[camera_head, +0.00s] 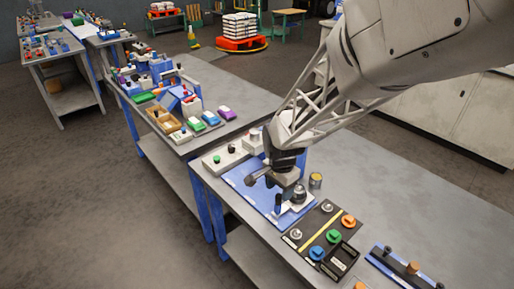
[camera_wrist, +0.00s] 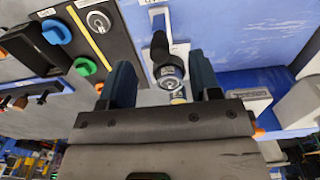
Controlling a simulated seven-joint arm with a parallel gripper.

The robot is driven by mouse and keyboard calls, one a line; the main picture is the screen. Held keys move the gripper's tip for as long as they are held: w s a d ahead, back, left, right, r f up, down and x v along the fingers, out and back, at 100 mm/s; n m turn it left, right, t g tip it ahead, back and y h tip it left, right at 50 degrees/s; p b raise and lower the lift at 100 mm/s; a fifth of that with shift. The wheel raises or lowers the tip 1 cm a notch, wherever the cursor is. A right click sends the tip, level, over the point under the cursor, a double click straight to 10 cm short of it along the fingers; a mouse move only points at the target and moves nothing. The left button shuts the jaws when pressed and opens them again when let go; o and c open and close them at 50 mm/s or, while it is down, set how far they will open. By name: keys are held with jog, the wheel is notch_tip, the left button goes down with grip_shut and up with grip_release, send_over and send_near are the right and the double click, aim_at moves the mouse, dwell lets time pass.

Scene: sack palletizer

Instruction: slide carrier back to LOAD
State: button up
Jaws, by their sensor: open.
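My gripper (camera_head: 285,168) is over the blue plate (camera_head: 262,196) on the front bench, pointing down. In the wrist view its two dark fingers (camera_wrist: 166,85) stand apart. A black knob with a silver end (camera_wrist: 166,62) shows between them, and I see no finger touching it. In the head view a round metal piece (camera_head: 299,193) sits on a small pale and blue mount at the plate's near right end. I cannot tell for sure which part is the carrier. The blue plate also shows in the wrist view (camera_wrist: 235,38). Its labels are too small to read, so LOAD cannot be made out.
A dark board (camera_head: 318,235) with green, blue and orange knobs lies right of the plate. The bench's back right is bare.

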jog(key=shift+r, duration=1.75)
jog(key=shift+s+d+r, duration=0.1)
jog(key=shift+d+r, duration=0.05)
jog(key=shift+r, duration=0.05)
jog(key=s+d+r+n+t, duration=0.1)
jog(key=s+d+r+n, duration=0.2)
jog(key=s+d+r, duration=0.2)
jog(key=s+d+r+n, duration=0.3)
jog(key=s+d+r, duration=0.2)
jog(key=s, duration=0.5)
jog(key=s+d+r+n+t, duration=0.1)
jog(key=s+d+r+n, duration=0.1)
jog(key=s+d+r, duration=0.3)
jog(key=shift+s+r+n+t, duration=0.3)
jog(key=shift+s+n, duration=0.1)
jog(key=shift+s, duration=0.9)
